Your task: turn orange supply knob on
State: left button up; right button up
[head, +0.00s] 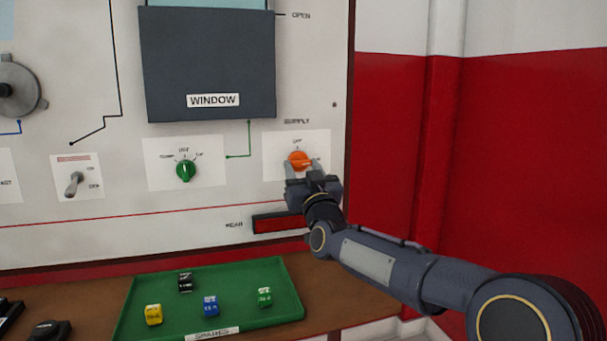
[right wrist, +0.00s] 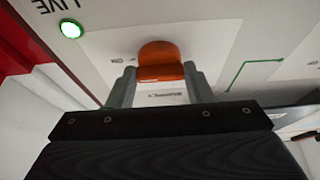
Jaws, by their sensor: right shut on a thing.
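The orange supply knob (head: 299,159) sits on a white plate under the word SUPPLY at the right end of the panel. My right gripper (head: 303,171) is at the knob from below and in front. In the right wrist view the knob (right wrist: 160,62) is between the two grey fingers of the gripper (right wrist: 160,85), which are shut on it. The lower part of the knob is hidden by the gripper in the head view. My left gripper is not in view.
A green knob (head: 186,171) and a toggle switch (head: 74,184) are left on the panel. A grey window flap (head: 208,65) hangs above. A green tray (head: 285,311) with several small coloured blocks lies on the bench below. A green LIVE light (right wrist: 71,29) glows in the wrist view.

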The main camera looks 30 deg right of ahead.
jog(key=shift+f, duration=0.1)
dwell(0.4)
jog(key=o, duration=1)
jog(key=v, duration=0.7)
jog(key=shift+s+a+f, duration=0.1)
jog(key=shift+s+a, duration=0.1)
jog(key=shift+s, duration=0.15)
